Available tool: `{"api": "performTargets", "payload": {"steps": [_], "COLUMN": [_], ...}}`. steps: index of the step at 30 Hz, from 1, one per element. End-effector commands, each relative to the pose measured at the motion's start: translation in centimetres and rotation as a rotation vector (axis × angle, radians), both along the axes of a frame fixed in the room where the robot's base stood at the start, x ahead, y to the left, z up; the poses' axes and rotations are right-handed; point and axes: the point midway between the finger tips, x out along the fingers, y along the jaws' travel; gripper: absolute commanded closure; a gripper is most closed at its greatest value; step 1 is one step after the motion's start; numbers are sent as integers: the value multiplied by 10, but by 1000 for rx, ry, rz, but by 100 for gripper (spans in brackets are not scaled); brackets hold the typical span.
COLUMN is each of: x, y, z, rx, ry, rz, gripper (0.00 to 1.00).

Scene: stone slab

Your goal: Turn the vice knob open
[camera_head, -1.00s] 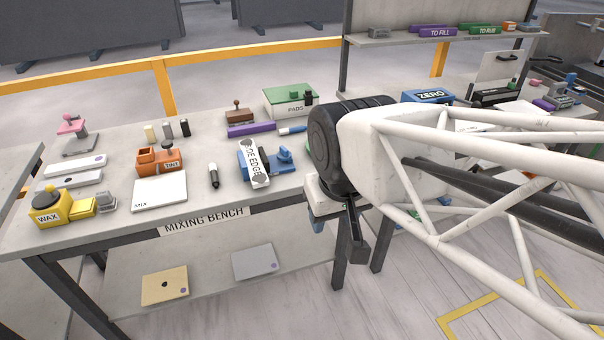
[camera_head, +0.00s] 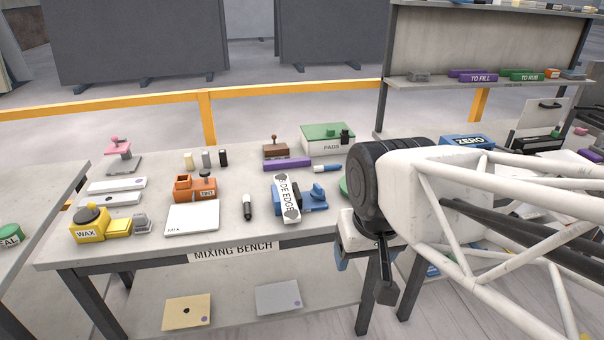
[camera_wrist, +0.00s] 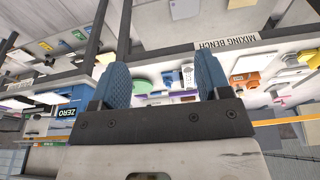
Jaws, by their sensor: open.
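A blue vice (camera_head: 316,202) stands on the mixing bench near its front right part, with a blue knob-like part on its right side. A white strip lettered "DE EDGE" (camera_head: 286,198) stands across its left side. The vice also shows small in the wrist view (camera_wrist: 175,78), between my fingers. My gripper (camera_wrist: 160,75) is open and empty, with its two blue ribbed fingers wide apart. In the head view my arm covers the bench's right part, and the gripper is mostly hidden behind it, right of the vice and apart from it.
A blue ZERO box (camera_head: 467,142) stands right. The floor in front is free.

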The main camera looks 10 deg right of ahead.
Motion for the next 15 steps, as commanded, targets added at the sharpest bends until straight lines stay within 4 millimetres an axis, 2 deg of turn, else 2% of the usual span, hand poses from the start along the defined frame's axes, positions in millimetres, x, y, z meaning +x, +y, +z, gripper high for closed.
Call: {"api": "performTargets", "payload": {"steps": [5, 15], "x": [24, 92], "y": [0, -4], "z": [6, 17], "rx": [27, 96], "ry": [24, 84], "rz": [-55, -212], "gripper": [30, 30]}}
